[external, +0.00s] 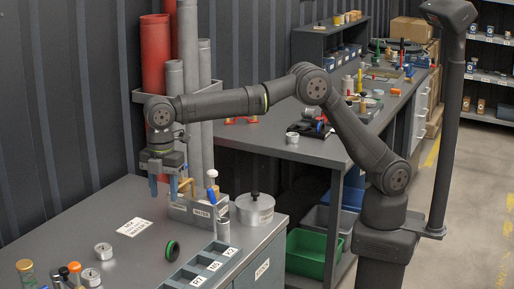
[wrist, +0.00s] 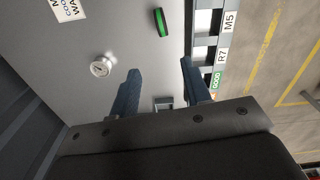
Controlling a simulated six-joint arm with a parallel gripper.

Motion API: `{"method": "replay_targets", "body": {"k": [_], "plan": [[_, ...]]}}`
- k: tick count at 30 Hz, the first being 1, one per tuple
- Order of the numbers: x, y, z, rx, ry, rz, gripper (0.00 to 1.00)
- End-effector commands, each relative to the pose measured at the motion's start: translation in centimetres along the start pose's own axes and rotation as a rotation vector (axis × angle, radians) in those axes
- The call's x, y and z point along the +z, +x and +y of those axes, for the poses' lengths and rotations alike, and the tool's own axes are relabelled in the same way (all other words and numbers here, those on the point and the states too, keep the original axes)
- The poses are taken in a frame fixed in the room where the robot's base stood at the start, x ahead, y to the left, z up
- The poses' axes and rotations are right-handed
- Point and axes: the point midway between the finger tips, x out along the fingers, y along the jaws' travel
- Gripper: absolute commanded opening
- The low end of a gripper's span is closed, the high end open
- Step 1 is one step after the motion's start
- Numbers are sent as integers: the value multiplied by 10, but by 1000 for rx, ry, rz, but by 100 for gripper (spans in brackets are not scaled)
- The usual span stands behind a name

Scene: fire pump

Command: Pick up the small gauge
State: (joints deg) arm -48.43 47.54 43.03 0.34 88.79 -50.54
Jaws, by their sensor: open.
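A small round gauge (wrist: 102,66) with a white face and metal rim lies on the grey bench in the wrist view, left of my fingers. Two round metal pieces that look like gauges, one (external: 103,250) farther back and one (external: 91,277) nearer, stand on the near bench in the external view. I cannot tell which matches the wrist view. My gripper (external: 163,188) is open and empty above the back of the bench, well apart from both. Its two blue fingers also show in the wrist view (wrist: 157,82), spread apart.
A grey tool holder (external: 190,211) with upright tools stands right beside my gripper, with a lidded metal pot (external: 255,208) right of it. A green-and-black ring (external: 171,250), a labelled compartment tray (external: 205,268) and a white sign (external: 134,228) lie on the bench. Bottles stand front left.

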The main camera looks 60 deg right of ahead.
Motion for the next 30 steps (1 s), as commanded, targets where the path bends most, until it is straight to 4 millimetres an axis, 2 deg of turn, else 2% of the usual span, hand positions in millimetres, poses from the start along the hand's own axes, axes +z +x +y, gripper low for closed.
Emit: {"method": "replay_targets", "body": {"k": [5,15,18,26,30], "plan": [[3,16,1,-8,-4,-17,44],[4,90,0,-8,-3,-15,44],[4,106,0,-7,-3,-14,44],[5,126,-1,-7,-3,-13,44],[9,145,-5,-8,-3,-15,44]]}}
